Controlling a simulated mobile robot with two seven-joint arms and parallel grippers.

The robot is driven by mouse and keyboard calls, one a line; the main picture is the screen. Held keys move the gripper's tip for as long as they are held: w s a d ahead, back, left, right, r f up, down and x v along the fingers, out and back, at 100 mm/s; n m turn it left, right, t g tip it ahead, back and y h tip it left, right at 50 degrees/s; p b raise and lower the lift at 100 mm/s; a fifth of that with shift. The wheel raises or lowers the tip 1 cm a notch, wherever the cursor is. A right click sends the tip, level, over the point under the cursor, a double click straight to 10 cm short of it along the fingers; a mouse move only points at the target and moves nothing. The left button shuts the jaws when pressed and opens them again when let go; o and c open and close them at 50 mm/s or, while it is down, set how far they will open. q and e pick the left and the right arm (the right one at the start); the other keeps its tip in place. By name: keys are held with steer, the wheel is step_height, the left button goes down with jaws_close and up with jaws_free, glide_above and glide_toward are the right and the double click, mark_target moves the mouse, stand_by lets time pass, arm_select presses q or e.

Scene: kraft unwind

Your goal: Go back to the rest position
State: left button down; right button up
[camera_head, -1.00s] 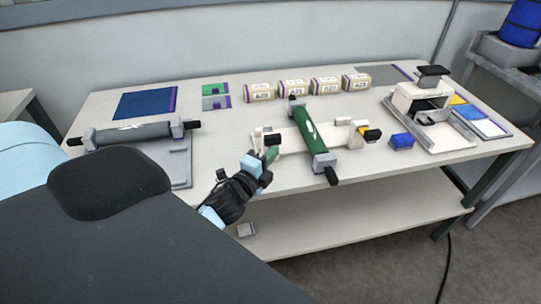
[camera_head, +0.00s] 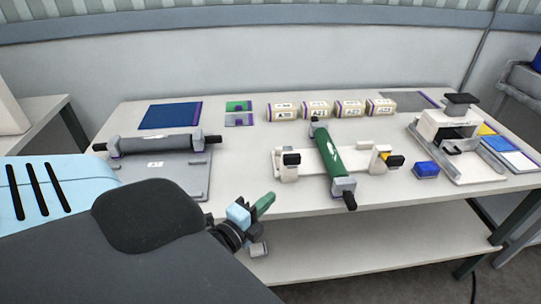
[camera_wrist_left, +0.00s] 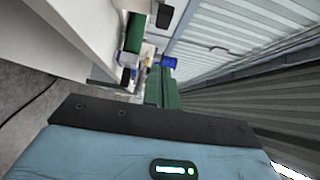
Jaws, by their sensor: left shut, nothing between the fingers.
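My left gripper (camera_head: 264,203) has dark green fingers and a light blue and black body. It is at the table's front edge, left of the green roller, shut and empty. In the left wrist view its green fingers (camera_wrist_left: 162,88) lie together. The green roller (camera_head: 331,157) lies slantwise across a white stand (camera_head: 360,160), apart from my gripper. My right gripper is not in view.
A grey roller (camera_head: 157,145) lies on a grey base at the left. Several labelled boxes (camera_head: 316,110) stand at the back. A blue block (camera_head: 426,169) and a white press (camera_head: 445,125) are at the right. A lower shelf (camera_head: 380,245) is below.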

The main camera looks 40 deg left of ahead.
arm_select(q)
steer(key=shift+d, duration=0.1)
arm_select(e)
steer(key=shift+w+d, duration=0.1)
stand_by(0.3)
arm_select(q)
steer(key=s+d+f+n+g+h+p, duration=0.1)
steer(key=s+d+f+n+g, duration=0.3)
steer(key=s+f, duration=0.7)
steer(key=s+d+f+n+g+h+p, duration=0.1)
steer(key=s+d+f+n+g+h, duration=0.1)
steer(key=s+d+f+n+g, duration=0.3)
steer(key=s+d+f+n, duration=0.4)
steer(key=s+f+n, duration=0.2)
steer(key=f, duration=0.1)
steer(key=shift+d, duration=0.15)
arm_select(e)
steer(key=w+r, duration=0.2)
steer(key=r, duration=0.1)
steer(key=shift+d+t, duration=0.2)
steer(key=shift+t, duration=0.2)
arm_select(q)
steer(key=shift+w, duration=0.1)
